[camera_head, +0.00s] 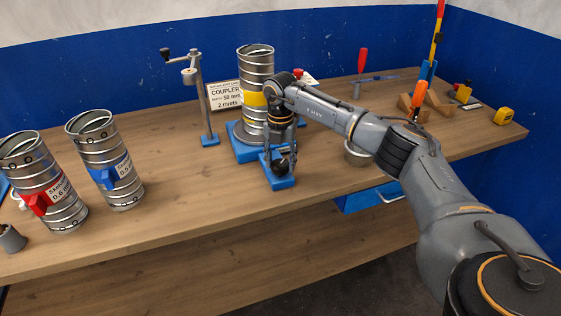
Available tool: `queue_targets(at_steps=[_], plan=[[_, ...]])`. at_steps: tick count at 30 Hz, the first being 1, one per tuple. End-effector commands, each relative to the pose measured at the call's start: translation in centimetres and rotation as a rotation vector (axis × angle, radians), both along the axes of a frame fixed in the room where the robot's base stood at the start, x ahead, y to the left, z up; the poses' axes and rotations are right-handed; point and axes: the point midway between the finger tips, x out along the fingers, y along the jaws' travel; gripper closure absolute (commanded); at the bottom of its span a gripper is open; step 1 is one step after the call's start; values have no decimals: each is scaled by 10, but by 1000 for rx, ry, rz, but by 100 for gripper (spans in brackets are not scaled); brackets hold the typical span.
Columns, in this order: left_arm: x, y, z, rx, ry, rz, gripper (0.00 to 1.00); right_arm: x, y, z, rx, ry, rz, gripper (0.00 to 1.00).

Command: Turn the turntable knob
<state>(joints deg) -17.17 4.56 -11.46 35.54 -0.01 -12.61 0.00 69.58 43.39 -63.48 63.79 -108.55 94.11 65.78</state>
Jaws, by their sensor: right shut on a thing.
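The turntable (247,151) is a blue base with a grey disc on the wooden bench. A spiral duct (256,68) with a yellow band stands upright on it. A dark knob (281,166) shows on the blue block (279,183) at the turntable's front. My right gripper (282,158) points down over this block and is shut on the knob. Its fingers hide part of the knob. My left gripper is not in view.
A crank stand (205,105) is behind. A coupler sign (226,95), metal cup (357,155) and tools are near. Bench front centre is clear.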

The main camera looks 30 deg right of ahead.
Motion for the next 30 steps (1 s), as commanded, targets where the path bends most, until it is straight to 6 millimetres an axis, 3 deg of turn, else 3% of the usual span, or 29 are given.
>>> queue_targets(at_steps=[30], plan=[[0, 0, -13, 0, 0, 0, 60, 1, 2, 0, 1, -1, 891, 82]])
